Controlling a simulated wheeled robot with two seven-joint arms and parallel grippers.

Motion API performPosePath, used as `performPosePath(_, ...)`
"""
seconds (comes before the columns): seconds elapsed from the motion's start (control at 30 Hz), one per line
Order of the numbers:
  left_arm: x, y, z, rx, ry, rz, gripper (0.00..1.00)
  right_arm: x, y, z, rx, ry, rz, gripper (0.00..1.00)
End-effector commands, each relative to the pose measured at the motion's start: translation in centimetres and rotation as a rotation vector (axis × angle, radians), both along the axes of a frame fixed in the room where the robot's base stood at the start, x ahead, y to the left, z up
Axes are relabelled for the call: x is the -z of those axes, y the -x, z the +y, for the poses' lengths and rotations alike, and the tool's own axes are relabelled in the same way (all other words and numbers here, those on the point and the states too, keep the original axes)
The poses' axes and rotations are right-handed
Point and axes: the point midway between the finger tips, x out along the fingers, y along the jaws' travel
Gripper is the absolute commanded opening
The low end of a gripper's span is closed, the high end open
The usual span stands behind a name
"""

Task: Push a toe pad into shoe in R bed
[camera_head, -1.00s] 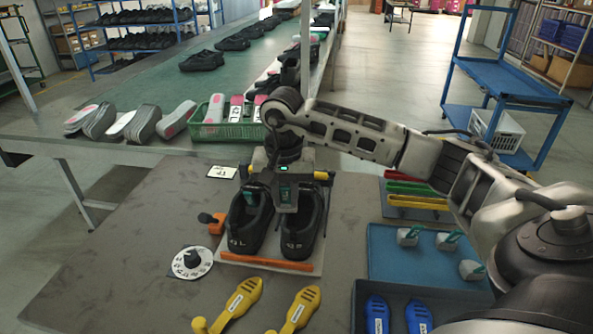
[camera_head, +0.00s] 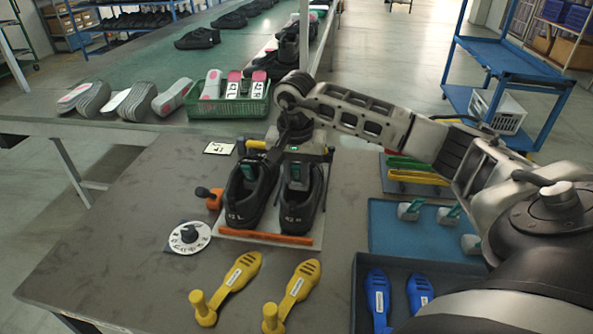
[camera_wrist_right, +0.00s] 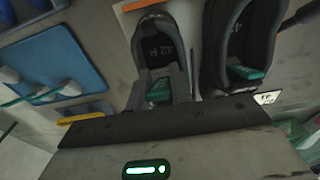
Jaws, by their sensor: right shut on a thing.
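A black shoe marked 42 R (camera_head: 298,208) sits in the right bed of the fixture, and a shoe marked 42 L (camera_head: 245,203) sits beside it. My right gripper (camera_head: 297,178) points down into the opening of the R shoe, shut on a toe pad with a teal tab (camera_head: 296,171). The wrist view shows this pad (camera_wrist_right: 158,92) between the fingers, inside the R shoe (camera_wrist_right: 155,45). Its lower part is hidden. Another teal tab (camera_wrist_right: 246,73) shows inside the L shoe. My left gripper is out of view.
A blue tray (camera_head: 390,240) on the right holds several grey pads with teal tabs. An orange bar (camera_head: 265,237) lies across the fixture front. Yellow shoe-shaped tools (camera_head: 240,275) and a dial (camera_head: 189,237) are nearer. A green basket (camera_head: 235,107) stands behind.

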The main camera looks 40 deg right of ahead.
Motion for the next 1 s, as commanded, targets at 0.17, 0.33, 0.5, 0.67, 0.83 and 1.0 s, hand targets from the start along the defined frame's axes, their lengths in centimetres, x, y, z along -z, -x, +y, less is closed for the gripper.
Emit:
performPosePath(0.17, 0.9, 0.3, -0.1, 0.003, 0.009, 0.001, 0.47, 1.6, 0.0, 0.0, 0.0, -0.001, 0.001, 0.0)
performPosePath(0.33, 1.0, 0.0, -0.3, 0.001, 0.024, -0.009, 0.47, 2.8, 0.0, 0.0, 0.0, 0.0, 0.0, 0.0)
performPosePath(0.5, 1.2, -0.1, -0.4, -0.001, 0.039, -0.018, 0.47, 3.7, -0.5, -0.5, 0.001, -0.001, -0.001, 0.0)
performPosePath(0.67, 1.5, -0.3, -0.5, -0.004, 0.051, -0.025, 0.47, 4.5, -0.9, -1.1, 0.0, -0.001, 0.0, 0.0)
performPosePath(0.83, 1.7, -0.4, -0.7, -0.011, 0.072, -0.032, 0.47, 5.4, -1.4, -1.8, 0.0, 0.0, 0.0, 0.0)
performPosePath(1.0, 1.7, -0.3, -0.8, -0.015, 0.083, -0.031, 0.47, 5.4, -2.2, -2.7, 0.001, 0.0, -0.001, 0.0)
